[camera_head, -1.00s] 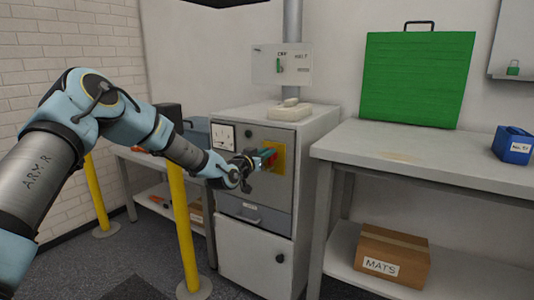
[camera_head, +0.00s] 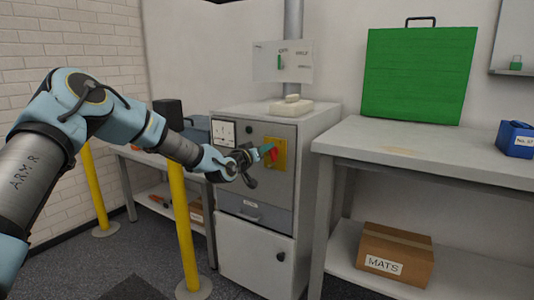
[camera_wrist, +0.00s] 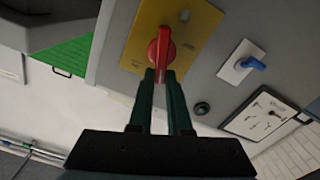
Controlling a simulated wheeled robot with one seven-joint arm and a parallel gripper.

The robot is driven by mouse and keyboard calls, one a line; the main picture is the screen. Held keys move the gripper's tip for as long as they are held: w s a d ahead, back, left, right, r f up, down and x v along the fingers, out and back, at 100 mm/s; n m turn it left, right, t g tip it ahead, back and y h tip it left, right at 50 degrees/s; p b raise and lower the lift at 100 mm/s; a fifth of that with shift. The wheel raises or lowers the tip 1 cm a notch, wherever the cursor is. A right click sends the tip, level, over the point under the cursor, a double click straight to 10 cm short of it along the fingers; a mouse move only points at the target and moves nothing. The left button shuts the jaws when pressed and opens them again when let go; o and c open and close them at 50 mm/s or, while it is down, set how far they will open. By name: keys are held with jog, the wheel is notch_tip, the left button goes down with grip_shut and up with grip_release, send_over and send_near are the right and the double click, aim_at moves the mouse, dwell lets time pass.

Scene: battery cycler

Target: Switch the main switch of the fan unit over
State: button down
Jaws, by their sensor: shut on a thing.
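The red switch handle (camera_wrist: 161,48) sits on a yellow plate (camera_wrist: 143,18) on the front of the grey cabinet. In the head view the red handle (camera_head: 273,155) shows in front of the yellow plate (camera_head: 281,150), partly covered by my gripper. My gripper (camera_head: 266,151) reaches it from the left, its fingers tilted. In the wrist view my gripper's two dark green fingers (camera_wrist: 160,74) are shut on the near end of the handle. The handle lies along the fingers' line in that view. Its far end and the plate's marking are partly visible.
A blue-handled switch (camera_wrist: 252,63) on a white plate and a dark round knob (camera_wrist: 202,108) are nearby on the same panel. A meter panel (camera_head: 223,133) is at the cabinet's upper left. A yellow post (camera_head: 183,230) stands close under my arm. A workbench (camera_head: 400,145) stands right.

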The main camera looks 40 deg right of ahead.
jog(key=shift+w+a+f+n+b, duration=0.1)
jog(key=shift+w+f+n+b, duration=0.25)
jog(key=shift+n+b, duration=1.35)
jog(key=shift+w+a+f+n+b, duration=0.15)
jog(key=shift+f+n+b, duration=0.4)
jog(key=shift+n, duration=2.3)
jog(key=shift+w+f+n+b, duration=0.3)
jog(key=shift+n+b, duration=0.9)
jog(key=shift+n, duration=1.05)
jog(key=c, duration=0.9)
grip_release()
jog(key=shift+o, duration=0.2)
jog(key=v, duration=1.1)
jog(key=shift+d, duration=0.1)
